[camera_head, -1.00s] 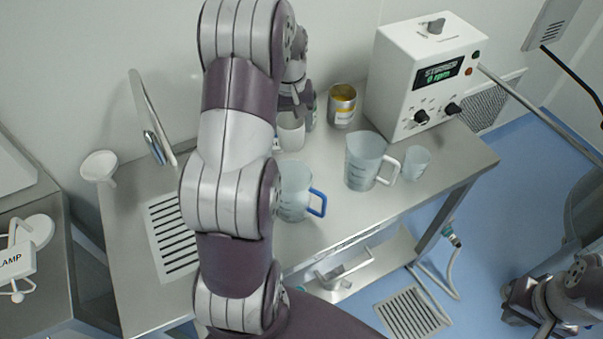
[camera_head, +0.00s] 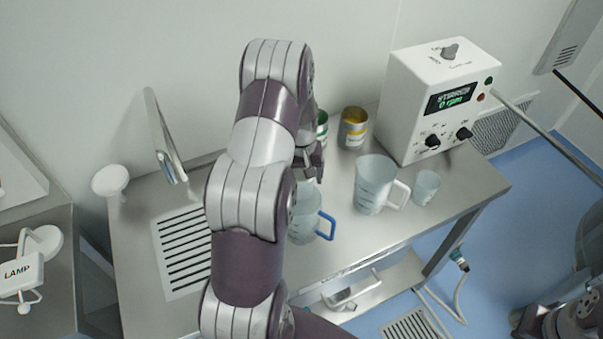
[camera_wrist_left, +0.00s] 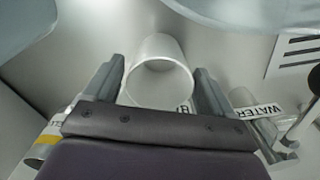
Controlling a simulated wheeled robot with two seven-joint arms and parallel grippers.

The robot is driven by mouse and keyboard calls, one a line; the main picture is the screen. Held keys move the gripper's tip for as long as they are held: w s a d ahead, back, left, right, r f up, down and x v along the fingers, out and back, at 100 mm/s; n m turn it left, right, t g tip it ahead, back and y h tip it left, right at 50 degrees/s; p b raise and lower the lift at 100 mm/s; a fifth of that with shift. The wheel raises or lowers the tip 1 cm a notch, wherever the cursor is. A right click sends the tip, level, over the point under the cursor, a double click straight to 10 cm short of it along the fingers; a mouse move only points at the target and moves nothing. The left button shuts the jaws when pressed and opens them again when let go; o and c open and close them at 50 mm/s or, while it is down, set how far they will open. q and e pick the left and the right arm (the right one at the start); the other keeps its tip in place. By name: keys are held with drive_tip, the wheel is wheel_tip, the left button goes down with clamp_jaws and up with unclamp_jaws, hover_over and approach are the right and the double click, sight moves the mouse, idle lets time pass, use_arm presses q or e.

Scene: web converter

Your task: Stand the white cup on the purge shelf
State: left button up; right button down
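The white cup (camera_wrist_left: 160,72) stands upright in the left wrist view, its round mouth facing me. My left gripper (camera_wrist_left: 161,68) is open, with one finger on each side of the cup and narrow gaps seeming to remain. In the head view the left gripper (camera_head: 316,162) is low over the back of the metal table, and the arm and gripper hide the cup. A low metal shelf (camera_head: 385,281) shows under the table's front edge; I cannot tell whether it is the purge shelf.
A blue-handled jug (camera_head: 304,222), a white-handled jug (camera_head: 371,186) and a small beaker (camera_head: 425,187) stand in front and right. A yellow-topped tin (camera_head: 353,128) and a white control box (camera_head: 437,95) stand behind. A slotted drain (camera_head: 181,250) lies left.

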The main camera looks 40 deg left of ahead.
use_arm(q)
drive_tip(key=shift+o, duration=0.6)
